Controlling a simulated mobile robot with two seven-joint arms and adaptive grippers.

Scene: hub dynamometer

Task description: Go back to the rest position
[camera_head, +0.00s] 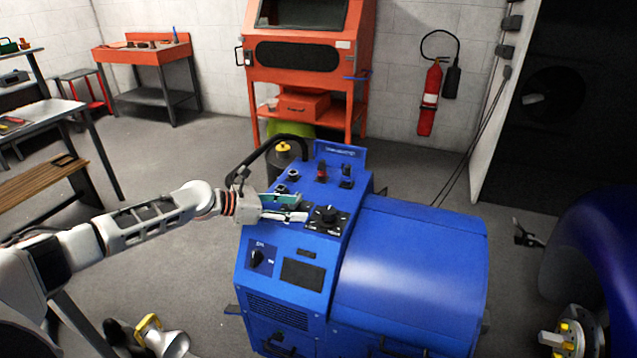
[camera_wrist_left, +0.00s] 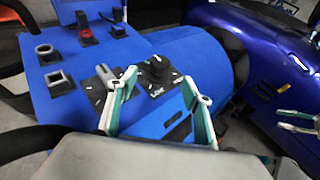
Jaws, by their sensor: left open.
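I cannot tell whether a finger touches the panel. In the same view pale, teal-edged parts (camera_wrist_left: 298,120) at the right edge look like fingers of my right gripper; their opening is unclear.
A rounded blue housing (camera_head: 410,265) adjoins the panel. Switches (camera_head: 320,172) stand behind the knob. A black looped hose (camera_head: 262,150) rises by my wrist.

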